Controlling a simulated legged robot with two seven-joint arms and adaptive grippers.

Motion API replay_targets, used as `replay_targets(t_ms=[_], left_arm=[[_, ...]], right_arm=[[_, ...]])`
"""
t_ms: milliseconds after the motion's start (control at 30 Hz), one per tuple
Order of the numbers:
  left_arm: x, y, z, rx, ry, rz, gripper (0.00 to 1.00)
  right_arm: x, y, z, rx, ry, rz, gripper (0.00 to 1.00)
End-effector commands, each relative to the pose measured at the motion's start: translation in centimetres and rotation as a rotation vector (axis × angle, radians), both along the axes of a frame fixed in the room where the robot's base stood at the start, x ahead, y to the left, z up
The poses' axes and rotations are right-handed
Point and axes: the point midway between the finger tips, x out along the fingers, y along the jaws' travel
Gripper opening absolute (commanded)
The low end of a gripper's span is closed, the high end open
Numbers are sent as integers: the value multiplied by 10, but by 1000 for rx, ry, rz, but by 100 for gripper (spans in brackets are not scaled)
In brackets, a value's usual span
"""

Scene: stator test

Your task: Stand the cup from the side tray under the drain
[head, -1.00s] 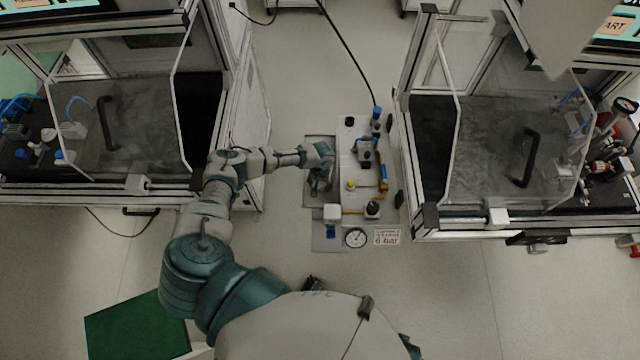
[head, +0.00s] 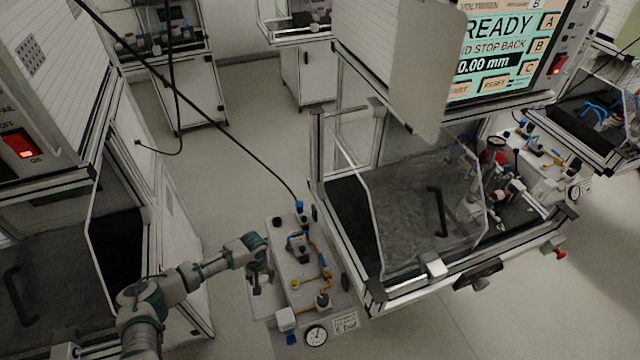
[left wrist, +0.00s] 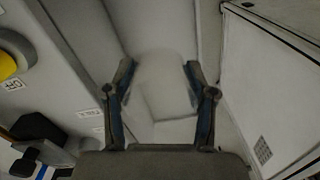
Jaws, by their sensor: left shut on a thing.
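In the left wrist view, a pale, see-through cup (left wrist: 165,85) sits between the two fingers of my left gripper (left wrist: 163,98), which is shut on it. In the head view my left gripper (head: 260,280) points down over the side tray (head: 262,307), at the left edge of the pneumatic panel (head: 288,262). The cup is too small and clear to make out there, and I cannot tell whether it touches the tray. I cannot clearly pick out the drain. My right gripper is out of view.
The panel carries blue and black fittings, yellow pipes and a round gauge (head: 315,335) at its front. A test cabinet with a clear door (head: 430,200) stands close on the right. Another cabinet stands left. A black hose (head: 230,130) runs down to the panel. Floor behind is clear.

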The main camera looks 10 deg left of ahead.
Motion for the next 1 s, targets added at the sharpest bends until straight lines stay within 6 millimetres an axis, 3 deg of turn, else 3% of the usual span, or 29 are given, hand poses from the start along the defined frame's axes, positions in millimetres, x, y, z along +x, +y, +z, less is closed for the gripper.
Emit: replay_targets(t_ms=[167, 400, 600, 733, 1000], left_arm=[[6, -24, 34, -4, -7, -34, 29], [1, -79, 138, -2, -11, -157, 29], [-17, -100, 203, -1, -5, -254, 29], [-24, -106, 218, -4, -1, -284, 29], [-24, -105, 220, -3, 0, -286, 29]], right_arm=[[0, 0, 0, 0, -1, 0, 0], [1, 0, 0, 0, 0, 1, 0], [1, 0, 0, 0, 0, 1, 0], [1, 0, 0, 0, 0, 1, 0], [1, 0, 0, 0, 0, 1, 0]])
